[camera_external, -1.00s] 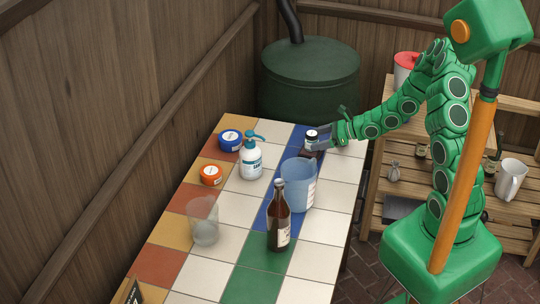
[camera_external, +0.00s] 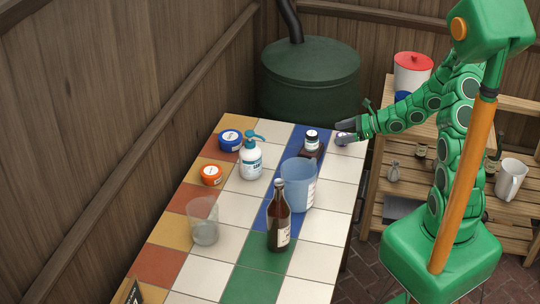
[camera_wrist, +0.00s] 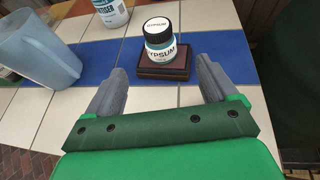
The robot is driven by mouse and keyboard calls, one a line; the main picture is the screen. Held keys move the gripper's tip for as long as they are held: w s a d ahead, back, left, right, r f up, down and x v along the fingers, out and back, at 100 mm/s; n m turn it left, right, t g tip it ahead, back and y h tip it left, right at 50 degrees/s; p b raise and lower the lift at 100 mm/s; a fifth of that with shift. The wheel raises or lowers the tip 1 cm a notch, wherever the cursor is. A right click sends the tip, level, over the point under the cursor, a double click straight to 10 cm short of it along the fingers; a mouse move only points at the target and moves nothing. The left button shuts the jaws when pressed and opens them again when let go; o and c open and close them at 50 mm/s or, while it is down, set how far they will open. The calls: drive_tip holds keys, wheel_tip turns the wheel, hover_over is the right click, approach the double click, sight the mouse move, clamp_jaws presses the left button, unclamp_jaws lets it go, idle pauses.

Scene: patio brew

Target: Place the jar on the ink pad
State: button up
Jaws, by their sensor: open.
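The jar (camera_wrist: 160,42), a small dark-capped jar with a teal and white label reading "GYPSUM", stands upright on the dark brown ink pad (camera_wrist: 150,72) in the wrist view. In the external view the jar (camera_external: 311,138) and the ink pad (camera_external: 308,154) are on the blue tiles near the far end of the table. My gripper (camera_external: 342,132) is to the right of the jar, apart from it. In the wrist view my gripper (camera_wrist: 160,75) is open, its two fingers spread with nothing between them, and the jar stands beyond the fingertips.
A blue pitcher (camera_external: 298,186) and a brown bottle (camera_external: 278,216) stand nearer on the table. White tiles right of the pitcher are clear.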

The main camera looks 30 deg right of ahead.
drive_tip(key=s+a+r+n+g+y, duration=0.2)
drive_tip(key=s+a+r+n+g, duration=0.25)
drive_tip(key=a+r+n, duration=0.45)
drive_tip(key=s+a+r+n+g+h, duration=0.25)
drive_tip(key=s+r+n, duration=0.2)
drive_tip(key=s, duration=0.45)
drive_tip(key=s+a+r+n+g+h, duration=0.1)
drive_tip(key=s+r+n+g, duration=0.25)
drive_tip(key=s+n, duration=0.4)
drive_tip(key=s+d+r+n+h, duration=0.2)
drive_tip(key=s+d+h, duration=0.2)
drive_tip(key=s+d, duration=0.3)
drive_tip(key=s+d+r+n+h, duration=0.2)
drive_tip(key=s+d+r+h, duration=0.1)
drive_tip(key=s+d+h, duration=0.2)
drive_tip(key=s+d, duration=0.2)
drive_tip(key=s, duration=0.2)
drive_tip(key=shift+s+d+r+t, duration=0.15)
drive_tip(key=shift+d+r+t, duration=0.05)
drive_tip(key=shift+r+t, duration=0.15)
